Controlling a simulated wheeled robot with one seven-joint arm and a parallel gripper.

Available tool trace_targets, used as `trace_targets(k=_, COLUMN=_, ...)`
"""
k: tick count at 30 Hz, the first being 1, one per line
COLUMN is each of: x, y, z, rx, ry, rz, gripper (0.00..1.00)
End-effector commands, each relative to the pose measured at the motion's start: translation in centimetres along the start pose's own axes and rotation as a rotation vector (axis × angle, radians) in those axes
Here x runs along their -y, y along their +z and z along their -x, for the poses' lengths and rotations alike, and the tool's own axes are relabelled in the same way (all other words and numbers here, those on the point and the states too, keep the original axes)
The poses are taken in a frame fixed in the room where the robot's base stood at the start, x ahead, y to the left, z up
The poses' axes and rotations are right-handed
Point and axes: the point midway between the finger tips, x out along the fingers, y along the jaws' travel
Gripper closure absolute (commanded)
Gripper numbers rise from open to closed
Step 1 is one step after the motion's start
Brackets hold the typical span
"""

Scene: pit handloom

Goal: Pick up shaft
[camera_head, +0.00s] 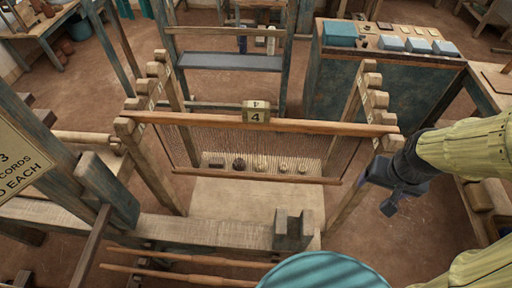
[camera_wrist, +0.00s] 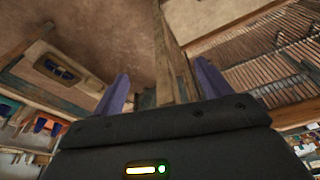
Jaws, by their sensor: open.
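A shaft (camera_head: 283,127), a long wooden bar with a tag marked 4 (camera_head: 256,112), lies across a wooden frame with notched, stepped side posts. Cords hang from it to a lower bar (camera_head: 262,176). My gripper (camera_head: 386,196) is at the right of the frame, below and beside the shaft's right end, apart from it. In the wrist view its two purple fingers (camera_wrist: 163,88) are spread with nothing held between them. Rows of cords (camera_wrist: 270,60) show at the upper right there. Whether a finger touches the frame's post is not clear.
Several small round items (camera_head: 262,165) sit behind the cords. A dark cabinet (camera_head: 375,75) with blue boxes stands at the back right. A sign (camera_head: 22,165) and loom beams fill the left. Two wooden rods (camera_head: 185,268) lie in front. Brown floor shows between.

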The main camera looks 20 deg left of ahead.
Motion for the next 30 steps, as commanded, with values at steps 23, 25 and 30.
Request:
trace_targets(k=23, x=28.5, y=-13.0, z=19.3, rx=0.194, ry=-0.046, rz=0.245, gripper=0.13)
trace_targets(k=25, x=30.9, y=-12.4, z=21.1, rx=0.205, ry=-0.039, rz=0.270, gripper=0.13)
trace_targets(k=30, x=33.6, y=-11.3, z=23.5, rx=0.220, ry=-0.029, rz=0.297, gripper=0.13)
